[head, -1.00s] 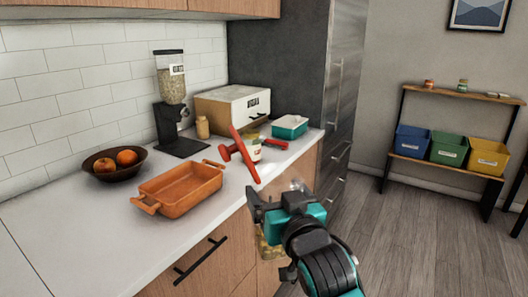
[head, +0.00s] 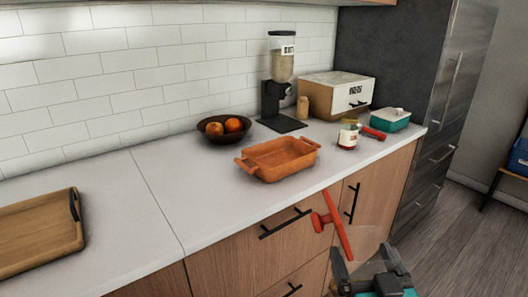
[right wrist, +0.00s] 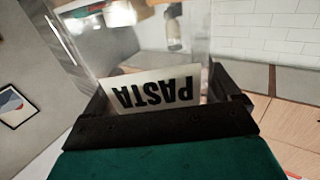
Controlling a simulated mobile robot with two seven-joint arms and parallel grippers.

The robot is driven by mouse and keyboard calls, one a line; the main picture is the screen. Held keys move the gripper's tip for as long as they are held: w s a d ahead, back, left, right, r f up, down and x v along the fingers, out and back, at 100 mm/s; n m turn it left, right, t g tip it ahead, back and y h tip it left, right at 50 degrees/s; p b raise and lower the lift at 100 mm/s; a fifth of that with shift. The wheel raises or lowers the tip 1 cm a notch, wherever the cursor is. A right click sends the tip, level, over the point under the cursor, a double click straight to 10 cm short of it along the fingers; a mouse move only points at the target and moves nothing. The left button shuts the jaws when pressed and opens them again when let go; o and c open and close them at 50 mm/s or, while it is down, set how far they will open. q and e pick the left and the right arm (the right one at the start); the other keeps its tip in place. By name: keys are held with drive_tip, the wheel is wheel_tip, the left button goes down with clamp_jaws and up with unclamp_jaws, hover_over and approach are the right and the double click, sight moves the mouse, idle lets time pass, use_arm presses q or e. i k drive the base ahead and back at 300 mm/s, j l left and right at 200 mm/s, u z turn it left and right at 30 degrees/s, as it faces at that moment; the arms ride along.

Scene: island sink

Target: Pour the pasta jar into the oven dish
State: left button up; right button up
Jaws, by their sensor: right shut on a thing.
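The orange oven dish (head: 278,160) sits on the white counter, with a handle at each end; no pasta shows in it. My right gripper (head: 372,275) is at the bottom edge of the head view, in front of the cabinets and to the lower right of the dish. It is shut on the clear pasta jar (head: 366,243), which is faint in this view. In the right wrist view the jar (right wrist: 150,45) is between the dark fingers, its PASTA label upside down. How much pasta it holds is unclear. My left gripper is out of view.
A red T-shaped thing (head: 336,224) shows before the cabinets; its support is unclear. A fruit bowl (head: 223,127), dispenser (head: 280,85), bread box (head: 337,95), small jar (head: 348,135) and teal dish (head: 390,121) stand on the counter. A wooden tray (head: 38,230) lies left.

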sight(274, 160)
drive_tip(key=i+l+u, duration=0.1)
drive_tip(key=u, duration=0.2)
drive_tip(key=l+u, duration=0.35)
drive_tip(key=i+l+u, duration=0.1)
drive_tip(key=l+u, duration=0.15)
drive_tip(key=l, duration=0.25)
drive_tip(key=i+l+u, duration=0.15)
drive_tip(key=l, duration=1.05)
drive_tip(key=k+j, duration=0.05)
